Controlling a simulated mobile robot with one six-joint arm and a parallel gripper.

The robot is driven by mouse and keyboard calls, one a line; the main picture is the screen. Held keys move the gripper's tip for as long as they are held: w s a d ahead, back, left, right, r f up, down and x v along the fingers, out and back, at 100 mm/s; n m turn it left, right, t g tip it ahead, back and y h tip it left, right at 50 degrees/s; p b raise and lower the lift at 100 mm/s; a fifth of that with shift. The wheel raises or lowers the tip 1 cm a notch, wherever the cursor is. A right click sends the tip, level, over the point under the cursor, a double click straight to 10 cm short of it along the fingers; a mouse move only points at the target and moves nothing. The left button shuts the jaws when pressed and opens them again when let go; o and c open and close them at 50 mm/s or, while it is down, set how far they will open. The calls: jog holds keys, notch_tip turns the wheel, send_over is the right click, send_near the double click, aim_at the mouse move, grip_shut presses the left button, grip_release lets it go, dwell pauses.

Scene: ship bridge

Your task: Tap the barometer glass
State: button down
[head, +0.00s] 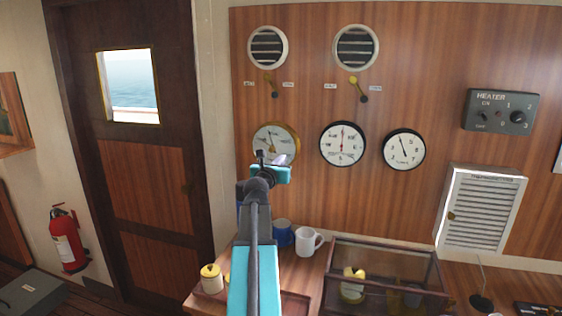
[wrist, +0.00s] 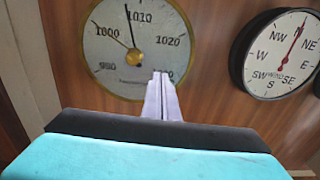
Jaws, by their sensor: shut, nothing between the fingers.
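The barometer (head: 276,138) is a round brass-rimmed dial with a pale face on the wood panel, left of two black-rimmed dials. In the wrist view its face (wrist: 118,45) shows numbers around 1000 to 1020, a dark needle pointing up and a brass centre. My gripper (head: 282,160) is shut and empty, in front of the dial's lower part. In the wrist view its fingertips (wrist: 160,77) overlap the lower right of the dial. I cannot tell whether they touch the glass. My gripper hides part of the dial's lower edge.
A wind dial (wrist: 278,55) hangs just right of the barometer, with another black-rimmed dial (head: 404,148) beyond. Below are a white mug (head: 308,241), a blue mug (head: 283,234) and a glass-topped case (head: 385,262). A lever (head: 270,86) and vent (head: 267,46) sit above.

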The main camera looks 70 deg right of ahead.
jog(key=a+b, duration=0.5)
jog(key=a, duration=0.6)
jog(key=shift+s+a+f, duration=0.15)
jog(key=shift+s+a, duration=0.2)
jog(key=shift+a, duration=0.05)
jog(key=shift+a+b, duration=0.2)
jog(key=shift+b, duration=0.35)
jog(key=a+b, duration=0.1)
jog(key=b, duration=0.2)
jog(key=shift+a, duration=0.2)
jog(key=shift+a+b, duration=0.15)
jog(key=shift+b, duration=0.2)
dwell(0.4)
